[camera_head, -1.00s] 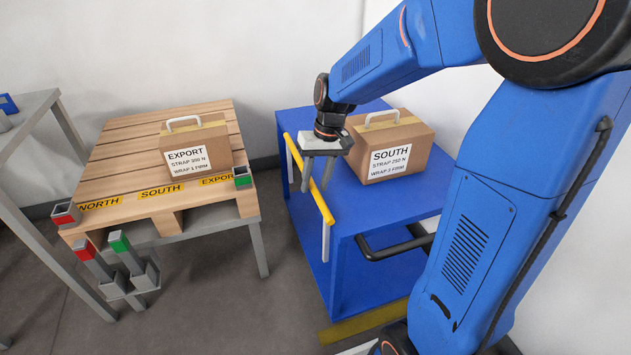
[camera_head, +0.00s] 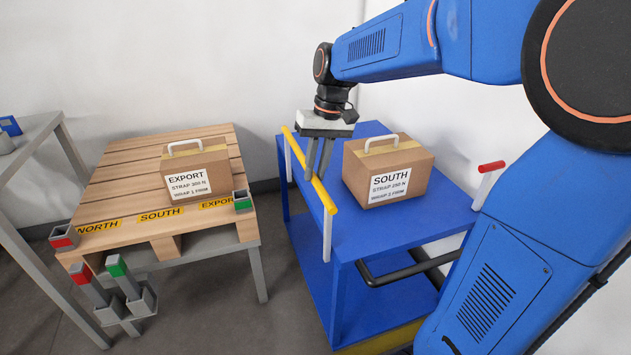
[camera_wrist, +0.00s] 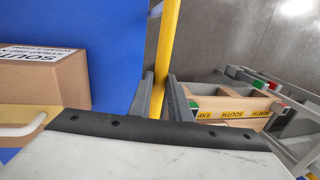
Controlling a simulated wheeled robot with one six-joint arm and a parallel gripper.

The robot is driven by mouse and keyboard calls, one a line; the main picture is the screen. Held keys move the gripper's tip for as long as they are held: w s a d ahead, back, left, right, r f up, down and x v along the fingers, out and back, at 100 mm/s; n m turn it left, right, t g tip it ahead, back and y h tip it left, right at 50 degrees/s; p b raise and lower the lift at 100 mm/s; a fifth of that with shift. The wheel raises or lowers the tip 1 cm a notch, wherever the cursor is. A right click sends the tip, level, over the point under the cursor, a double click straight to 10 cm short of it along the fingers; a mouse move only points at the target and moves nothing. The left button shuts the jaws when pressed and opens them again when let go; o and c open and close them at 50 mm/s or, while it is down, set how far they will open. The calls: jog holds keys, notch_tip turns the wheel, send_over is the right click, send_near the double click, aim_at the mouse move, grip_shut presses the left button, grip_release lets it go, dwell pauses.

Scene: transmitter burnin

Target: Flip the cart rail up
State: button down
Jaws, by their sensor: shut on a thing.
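The cart rail is a yellow bar (camera_head: 323,193) on pale posts (camera_head: 326,240) along the left side of the blue cart (camera_head: 390,220). It stands above the deck's left edge, with its posts roughly upright. My gripper (camera_head: 316,178) reaches down to the bar, its two fingers shut on it near the middle. In the wrist view the yellow bar (camera_wrist: 166,50) passes between the dark fingers (camera_wrist: 158,98). The fingers hide a short part of the bar.
A SOUTH carton (camera_head: 408,160) stands on the deck just right of the rail. A red-topped post (camera_head: 484,180) is at the cart's right side. Left of the cart, across a floor gap, a wooden pallet (camera_head: 115,165) on a stand holds an EXPORT carton (camera_head: 212,163).

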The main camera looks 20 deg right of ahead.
jog(key=shift+r, duration=0.3)
jog(key=c, duration=1.6)
grip_release()
jog(key=shift+c, duration=0.2)
jog(key=d+r, duration=0.3)
jog(key=r, duration=1.4)
jog(key=shift+d, duration=0.2)
jog(key=s+d+f+t+h, duration=0.2)
jog(key=s+d+f+t, duration=0.1)
jog(key=s+f, duration=1.8)
jog(key=s+t, duration=0.1)
jog(key=s, duration=0.2)
jog(key=shift+t, duration=0.4)
